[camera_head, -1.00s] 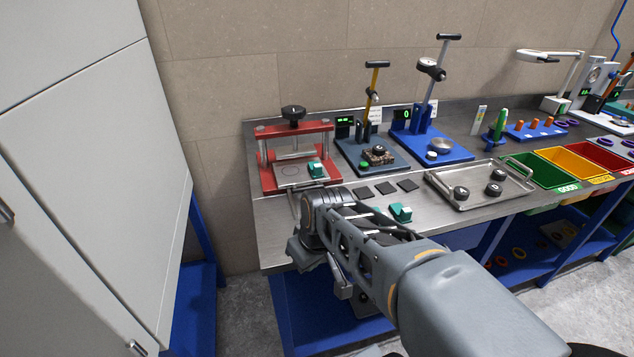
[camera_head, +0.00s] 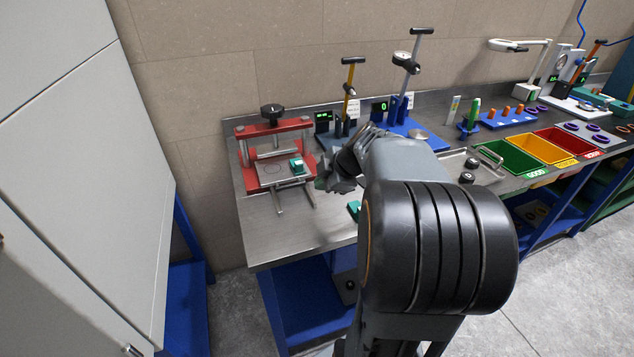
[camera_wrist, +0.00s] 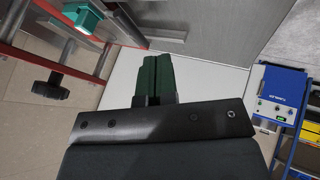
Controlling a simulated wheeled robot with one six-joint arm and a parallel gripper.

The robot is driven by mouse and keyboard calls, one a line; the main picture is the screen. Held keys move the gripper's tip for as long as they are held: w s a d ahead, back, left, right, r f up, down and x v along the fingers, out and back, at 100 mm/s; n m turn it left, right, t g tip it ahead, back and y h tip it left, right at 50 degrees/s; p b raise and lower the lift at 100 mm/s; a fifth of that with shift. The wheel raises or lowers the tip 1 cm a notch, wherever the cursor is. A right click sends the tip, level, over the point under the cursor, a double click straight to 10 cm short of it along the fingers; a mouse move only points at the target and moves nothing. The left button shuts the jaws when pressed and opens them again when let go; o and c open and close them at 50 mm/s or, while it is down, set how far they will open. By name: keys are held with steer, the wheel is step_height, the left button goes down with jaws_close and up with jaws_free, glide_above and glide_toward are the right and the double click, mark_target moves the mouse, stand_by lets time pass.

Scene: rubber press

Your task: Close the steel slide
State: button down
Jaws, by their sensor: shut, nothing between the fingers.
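The red press (camera_head: 243,157) with a black top knob (camera_head: 272,112) stands at the left end of the steel bench. The steel slide (camera_head: 268,171) shows within its frame, and thin bars (camera_head: 279,201) stick out in front over the bench. A teal-and-white block (camera_head: 297,164) sits on the slide's right side. My gripper (camera_head: 326,184) is just right of the press and beside the bars, with no clear contact. In the wrist view its dark green fingers (camera_wrist: 161,72) are together and empty. The press's red frame (camera_wrist: 55,55) and the teal block (camera_wrist: 88,14) show upper left there.
Behind my arm stand a press with a yellow lever (camera_head: 349,85) and a blue-based press (camera_head: 413,125). Another teal piece (camera_head: 353,209) lies near the bench front. A steel tray (camera_head: 456,160) and green, yellow and red bins (camera_head: 508,158) are rightward. Bare bench lies before the red press.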

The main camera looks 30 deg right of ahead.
steer(key=x, duration=0.8)
steer(key=shift+a+p, duration=0.1)
steer(key=shift+p, duration=0.25)
steer(key=shift+w+d+p, duration=0.2)
steer(key=shift+w+p, duration=0.35)
steer(key=shift+w, duration=0.5)
steer(key=shift+w+d+p, duration=0.2)
steer(key=shift+w+p, duration=0.1)
steer(key=shift+w, duration=0.55)
steer(key=shift+w+f, duration=0.1)
